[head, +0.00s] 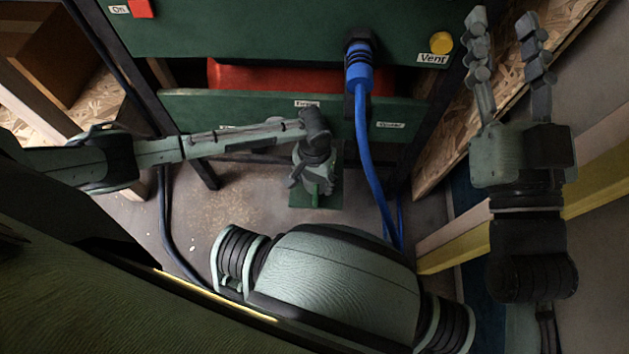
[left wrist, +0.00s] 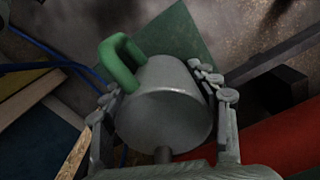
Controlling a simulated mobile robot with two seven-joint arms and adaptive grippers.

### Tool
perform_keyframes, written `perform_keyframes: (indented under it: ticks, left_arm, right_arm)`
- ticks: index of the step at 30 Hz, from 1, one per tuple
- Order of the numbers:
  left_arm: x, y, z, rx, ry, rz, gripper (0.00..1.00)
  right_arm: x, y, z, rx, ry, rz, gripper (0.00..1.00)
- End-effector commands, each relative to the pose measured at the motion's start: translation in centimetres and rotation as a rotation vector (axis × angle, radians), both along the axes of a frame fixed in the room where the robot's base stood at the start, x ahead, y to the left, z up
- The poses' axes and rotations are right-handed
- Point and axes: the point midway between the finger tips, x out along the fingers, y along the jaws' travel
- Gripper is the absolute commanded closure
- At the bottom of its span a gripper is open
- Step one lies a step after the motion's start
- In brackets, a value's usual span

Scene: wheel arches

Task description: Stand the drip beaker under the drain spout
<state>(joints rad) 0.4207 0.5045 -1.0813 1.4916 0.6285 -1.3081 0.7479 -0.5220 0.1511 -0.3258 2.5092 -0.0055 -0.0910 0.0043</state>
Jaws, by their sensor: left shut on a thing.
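The drip beaker is a grey metal cup with a green handle, and it fills the middle of the left wrist view (left wrist: 165,110). My left gripper (head: 312,180) is shut on it, with fingers on both sides of the cup. In the head view the gripper hides most of the cup, and the green handle (head: 315,194) shows below it. A green square plate (head: 328,200) lies on the floor beneath; I cannot tell whether the beaker touches it. I cannot clearly make out the drain spout. My right gripper (head: 507,40) is open and empty at the upper right.
A green cabinet (head: 250,30) with a red part (head: 285,78) behind its panels stands ahead. A blue hose (head: 367,150) hangs from its front to the floor. A yellow knob (head: 441,43) sits by the Vent label. A yellow beam (head: 600,180) is at right. Bare floor (head: 230,185) lies left of the plate.

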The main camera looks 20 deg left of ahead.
Motion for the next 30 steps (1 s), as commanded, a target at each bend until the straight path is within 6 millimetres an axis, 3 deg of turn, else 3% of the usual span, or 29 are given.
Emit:
perform_keyframes:
  ticks: [13,14,18,30]
  left_arm:
    - [0.01,-0.04,-0.52,-0.001,0.000,0.001,0.71]
    - [0.02,-0.03,-0.47,-0.001,0.000,0.000,0.37]
    - [0.01,-0.02,-0.46,-0.001,0.000,0.000,0.19]
    - [0.02,0.02,0.03,0.000,-0.001,0.000,0.19]
  right_arm:
    - [-0.25,0.12,0.57,0.014,-0.024,0.005,0.60]
    - [-0.24,0.12,0.58,0.014,-0.024,0.005,0.60]
    - [-0.24,0.12,0.56,0.014,-0.024,0.005,0.60]
    - [-0.22,0.14,0.63,0.013,-0.021,0.005,0.60]
